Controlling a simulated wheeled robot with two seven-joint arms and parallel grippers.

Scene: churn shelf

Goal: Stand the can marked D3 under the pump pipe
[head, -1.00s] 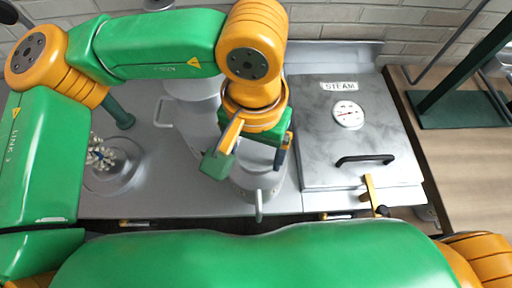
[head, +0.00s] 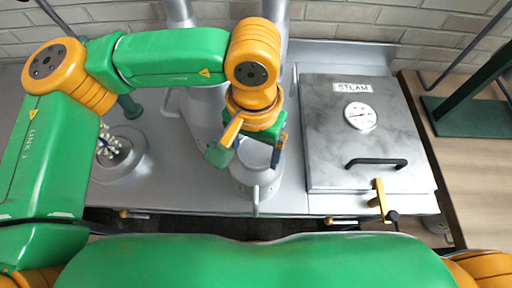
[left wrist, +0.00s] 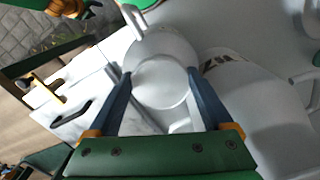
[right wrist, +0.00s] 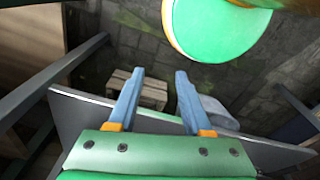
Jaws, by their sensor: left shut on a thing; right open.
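A grey metal can (head: 257,190) with side handles stands upright or nearly so near the front of the grey counter. My left gripper (head: 246,145) is shut on its upper part from above. In the left wrist view the same can (left wrist: 160,85) sits between the two dark fingers. No D3 mark is readable on it. I cannot tell whether its base touches the counter. My right gripper (right wrist: 155,95) is open and empty, low over the dark floor. I cannot tell which part is the pump pipe; a green bar (head: 130,106) shows partly behind my left arm.
A larger grey vessel (head: 203,105) with a handle stands just behind and left of the can. A STEAM box (head: 335,150) with gauge and black handle is to the right. A round base with a brush (head: 110,148) is at left. A wooden crate (right wrist: 150,90) is on the floor.

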